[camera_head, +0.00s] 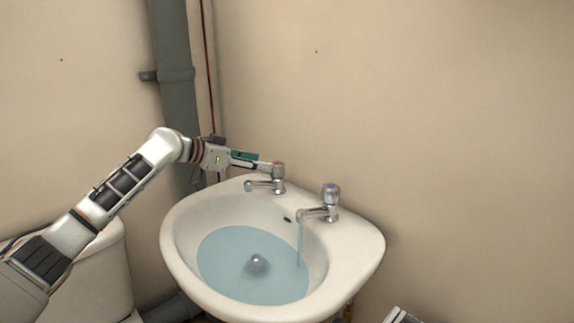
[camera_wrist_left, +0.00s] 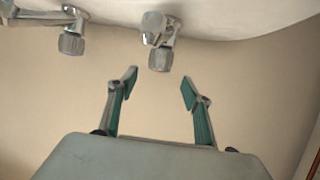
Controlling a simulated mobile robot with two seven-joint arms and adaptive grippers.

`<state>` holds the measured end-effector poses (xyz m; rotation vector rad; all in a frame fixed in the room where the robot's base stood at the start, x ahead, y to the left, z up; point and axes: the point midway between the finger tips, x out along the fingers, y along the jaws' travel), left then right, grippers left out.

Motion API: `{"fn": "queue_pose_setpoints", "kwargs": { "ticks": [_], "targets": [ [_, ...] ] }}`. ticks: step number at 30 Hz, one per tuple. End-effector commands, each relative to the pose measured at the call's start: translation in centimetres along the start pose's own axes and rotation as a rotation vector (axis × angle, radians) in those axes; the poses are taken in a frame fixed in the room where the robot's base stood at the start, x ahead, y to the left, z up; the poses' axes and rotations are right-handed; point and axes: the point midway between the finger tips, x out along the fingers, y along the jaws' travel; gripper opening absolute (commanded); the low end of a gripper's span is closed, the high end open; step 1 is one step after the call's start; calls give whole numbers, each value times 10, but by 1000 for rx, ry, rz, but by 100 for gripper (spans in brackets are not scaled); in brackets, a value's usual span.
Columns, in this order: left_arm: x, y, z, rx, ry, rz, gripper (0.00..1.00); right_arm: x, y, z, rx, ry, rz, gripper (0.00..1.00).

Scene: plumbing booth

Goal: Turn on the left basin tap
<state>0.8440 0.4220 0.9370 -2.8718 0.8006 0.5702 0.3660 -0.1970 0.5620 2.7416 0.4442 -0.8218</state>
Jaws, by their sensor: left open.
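The left basin tap (camera_head: 277,171) is chrome with a reddish cap on its handle. It stands on the back left rim of the white basin (camera_head: 175,255). No water shows at its spout. My left gripper (camera_head: 264,163) reaches in from the left beside the tap handle. In the left wrist view, which is upside down, the open gripper (camera_wrist_left: 159,82) has its two green-padded fingers spread. The left tap's handle (camera_wrist_left: 161,58) lies just beyond the fingertips, roughly centred between them. Nothing is held. My right gripper is not in view.
The right tap (camera_head: 329,196), with a blue cap, runs a thin stream into the basin water (camera_head: 235,245). It also shows in the left wrist view (camera_wrist_left: 72,42). A grey pipe (camera_head: 172,75) and thin red pipe (camera_head: 208,70) stand behind my left arm. A wall backs the basin.

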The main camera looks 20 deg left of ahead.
Motion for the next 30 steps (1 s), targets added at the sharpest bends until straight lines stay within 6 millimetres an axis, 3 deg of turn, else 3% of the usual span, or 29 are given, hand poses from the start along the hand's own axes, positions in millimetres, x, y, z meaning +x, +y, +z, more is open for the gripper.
{"fn": "queue_pose_setpoints", "kwargs": {
  "ticks": [15,27,30],
  "targets": [
    [71,1,5,-3,-4,3,50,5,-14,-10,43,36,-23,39],
    [76,1,1,-1,0,1,50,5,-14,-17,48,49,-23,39],
    [76,1,1,-1,-1,1,24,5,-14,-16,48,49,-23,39]
  ]
}}
